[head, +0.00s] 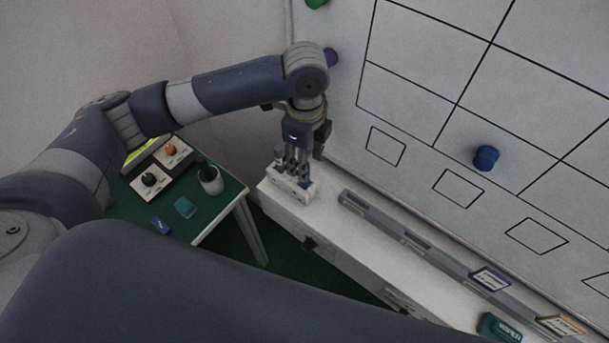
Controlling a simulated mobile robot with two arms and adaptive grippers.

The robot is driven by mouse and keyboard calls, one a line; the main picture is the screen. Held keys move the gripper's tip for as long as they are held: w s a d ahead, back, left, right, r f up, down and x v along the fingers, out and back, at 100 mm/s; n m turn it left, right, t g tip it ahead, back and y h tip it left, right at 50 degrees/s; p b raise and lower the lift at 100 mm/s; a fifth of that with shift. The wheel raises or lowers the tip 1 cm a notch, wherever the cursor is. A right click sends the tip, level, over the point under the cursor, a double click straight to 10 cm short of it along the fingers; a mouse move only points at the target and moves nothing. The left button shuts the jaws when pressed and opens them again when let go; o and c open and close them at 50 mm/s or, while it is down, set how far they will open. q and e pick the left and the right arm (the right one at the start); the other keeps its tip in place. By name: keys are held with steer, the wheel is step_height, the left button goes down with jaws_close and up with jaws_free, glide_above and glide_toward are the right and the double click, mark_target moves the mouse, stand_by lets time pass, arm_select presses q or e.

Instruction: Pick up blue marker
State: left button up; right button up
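My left gripper (295,175) points down at the white ledge below the whiteboard. Its fingertips are at a small white block-shaped holder (303,194) on the ledge's far left end. The fingers look close together, but they are too small and dark to tell whether they are shut or grip anything. I cannot make out a blue marker with certainty; anything in the holder is largely hidden by the fingers. A small blue item (160,226) lies on the green table at left, but I cannot tell what it is. My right gripper is not in view.
A blue round knob (486,157) and a purple one (331,57) are on the whiteboard (420,95). A grey rail (405,236) with cards and a green box (497,328) are on the ledge. The green table (215,216) holds a cup (211,182) and a control box (160,165).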

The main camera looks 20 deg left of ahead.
arm_select(q)
step_height(320, 180, down, 6)
steer(key=shift+r+p, duration=0.15)
steer(key=shift+p, duration=0.55)
steer(key=shift+c, duration=0.5)
steer(key=c, duration=0.9)
